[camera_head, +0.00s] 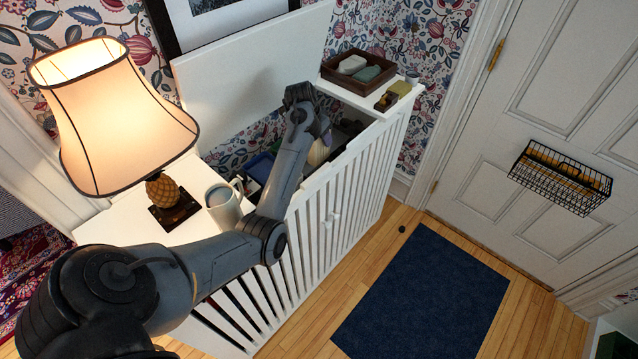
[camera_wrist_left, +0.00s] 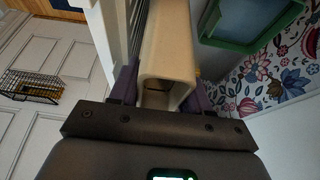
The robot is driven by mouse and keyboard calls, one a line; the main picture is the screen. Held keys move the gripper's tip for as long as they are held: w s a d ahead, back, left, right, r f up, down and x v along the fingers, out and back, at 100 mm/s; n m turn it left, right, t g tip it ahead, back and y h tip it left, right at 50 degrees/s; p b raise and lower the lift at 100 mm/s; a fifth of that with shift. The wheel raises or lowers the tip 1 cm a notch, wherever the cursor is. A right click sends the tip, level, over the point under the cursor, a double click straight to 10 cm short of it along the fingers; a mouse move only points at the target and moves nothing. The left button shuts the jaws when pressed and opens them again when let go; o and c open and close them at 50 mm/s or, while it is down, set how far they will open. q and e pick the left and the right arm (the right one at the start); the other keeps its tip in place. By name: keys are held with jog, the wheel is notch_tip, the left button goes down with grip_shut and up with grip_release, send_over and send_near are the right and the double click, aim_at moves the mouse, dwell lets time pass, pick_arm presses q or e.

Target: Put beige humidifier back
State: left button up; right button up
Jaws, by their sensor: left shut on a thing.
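My left gripper (camera_head: 322,137) reaches down into the open white slatted cabinet (camera_head: 345,205), and my own arm hides part of it. In the left wrist view its purple fingers (camera_wrist_left: 162,88) are shut on the beige humidifier (camera_wrist_left: 168,45), one on each side. The humidifier shows there as a beige, box-like body with an opening at the near end. In the head view only a small beige part (camera_head: 318,153) shows below the gripper. I cannot tell whether it touches the cabinet floor. My right gripper is not in view.
The raised white lid (camera_head: 235,85) leans back against the wall. A lit lamp (camera_head: 120,110) and a mug (camera_head: 223,203) stand on the cabinet's left top. A brown tray (camera_head: 358,92) with soap-like blocks sits on the right top. A green-framed item (camera_wrist_left: 250,25) shows in the wrist view.

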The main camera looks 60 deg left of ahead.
aim_at(320, 159)
pick_arm(q)
jog(key=shift+f+b, duration=1.15)
jog(key=shift+f, duration=4.05)
jog(key=shift+f, duration=0.15)
jog(key=o, duration=1.3)
